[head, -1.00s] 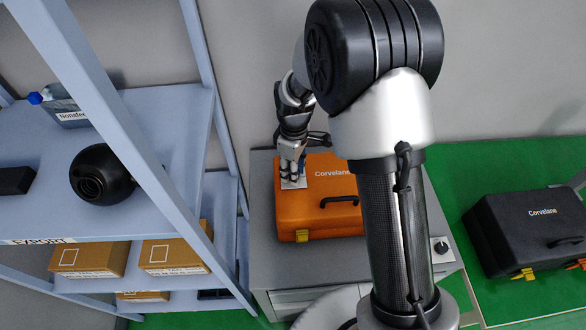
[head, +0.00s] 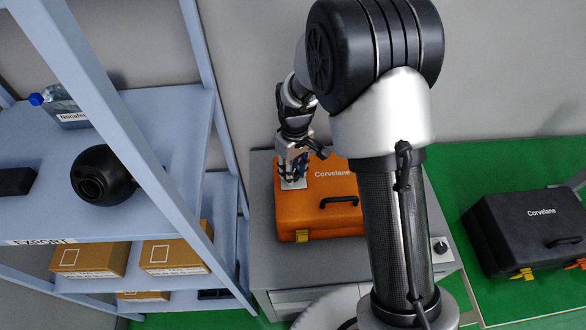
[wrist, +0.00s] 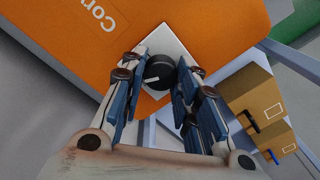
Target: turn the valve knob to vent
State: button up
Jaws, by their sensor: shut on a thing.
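The valve knob (wrist: 159,72) is a dark round knob with a pale mark on its face, on a white square plate (wrist: 171,44) fixed to the orange case. In the wrist view it sits between the fingertips of my gripper (wrist: 160,78), which is shut on it. In the head view my gripper (head: 292,178) is at the left part of the orange case (head: 310,213), over the white plate (head: 293,185). The knob is hidden by my fingers there. No vent marking can be read.
The orange case lies on a grey cabinet (head: 270,268). A blue-grey shelf (head: 170,125) with a black round object (head: 101,175), a bottle (head: 62,105) and cardboard boxes (head: 176,250) stands to the left.

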aim_at(295, 173)
jog(key=m, duration=0.6)
jog(key=shift+m, duration=0.3)
jog(key=m+p, duration=0.1)
jog(key=m, duration=0.5)
dwell(0.4)
jog(key=o, duration=1.1)
jog(key=r, duration=1.2)
jog(key=shift+s+d, duration=0.1)
jog(key=shift+d, duration=0.1)
